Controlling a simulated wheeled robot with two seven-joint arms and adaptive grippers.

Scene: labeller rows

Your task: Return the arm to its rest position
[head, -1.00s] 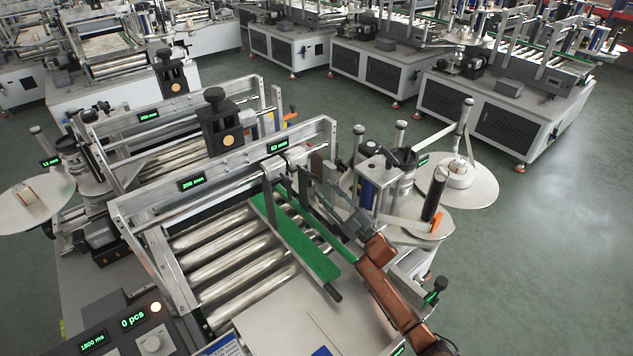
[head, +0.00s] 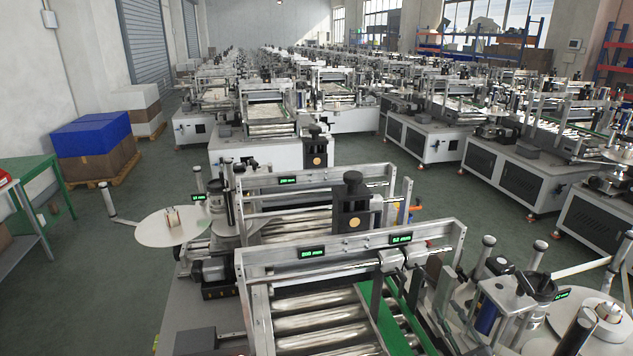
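Neither of my grippers nor any brown arm link can be made out in the head view now. The nearest labeller stands at the lower middle, with its metal frame bar (head: 350,246), steel rollers (head: 318,322) and a green guide plate (head: 383,318). Two small green displays (head: 312,253) glow on the bar. A black knob unit (head: 351,203) stands upright behind it. The front part of this machine is cut off by the bottom edge of the picture.
A white label disc (head: 172,226) sticks out at the left, another (head: 596,325) at the lower right. A green-framed table (head: 30,178) and blue-topped boxes (head: 92,135) stand at far left. More labellers fill the back and right. Floor (head: 115,280) at left is clear.

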